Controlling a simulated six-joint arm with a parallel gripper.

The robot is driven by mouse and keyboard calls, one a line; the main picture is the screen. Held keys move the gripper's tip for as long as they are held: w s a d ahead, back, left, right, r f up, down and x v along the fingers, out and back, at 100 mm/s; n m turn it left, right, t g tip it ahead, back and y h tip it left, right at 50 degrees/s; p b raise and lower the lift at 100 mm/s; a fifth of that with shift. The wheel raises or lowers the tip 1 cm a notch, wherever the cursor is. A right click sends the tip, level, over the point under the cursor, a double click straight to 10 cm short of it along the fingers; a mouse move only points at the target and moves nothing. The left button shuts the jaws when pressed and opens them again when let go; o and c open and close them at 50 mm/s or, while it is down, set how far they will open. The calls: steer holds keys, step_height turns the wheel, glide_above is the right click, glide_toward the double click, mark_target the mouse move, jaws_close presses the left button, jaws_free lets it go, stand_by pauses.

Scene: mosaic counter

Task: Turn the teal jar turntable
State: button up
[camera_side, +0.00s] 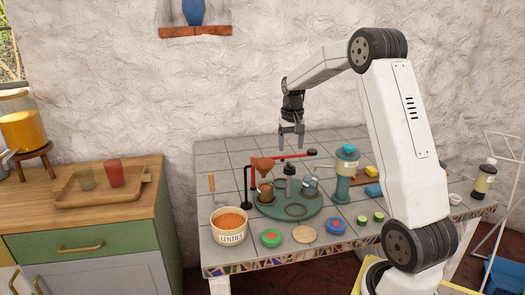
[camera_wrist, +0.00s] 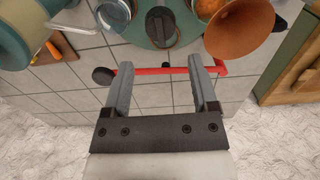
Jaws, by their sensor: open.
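The teal jar turntable (camera_side: 268,209) sits on the tiled counter in the side view, with a central knob (camera_side: 290,186) standing up from it. Its knob also shows at the top of the wrist view (camera_wrist: 161,28). A copper funnel (camera_side: 262,166) sits above a jar at its left, and a glass jar (camera_side: 310,187) stands on its right part. My gripper (camera_side: 291,143) is open and empty, pointing down above and behind the turntable. In the wrist view my gripper (camera_wrist: 163,70) has its fingers apart, with the red bar below them.
A teal dispenser (camera_side: 345,172) stands close on the right. A lentils tub (camera_side: 229,226) and several lids lie in front. A wooden tray (camera_side: 93,191) with cups is on the left cabinet.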

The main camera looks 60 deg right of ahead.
mark_target(290, 164)
steer(key=shift+f, duration=0.1)
steer(key=shift+f, duration=3.85)
steer(key=shift+c, duration=0.2)
jaws_close()
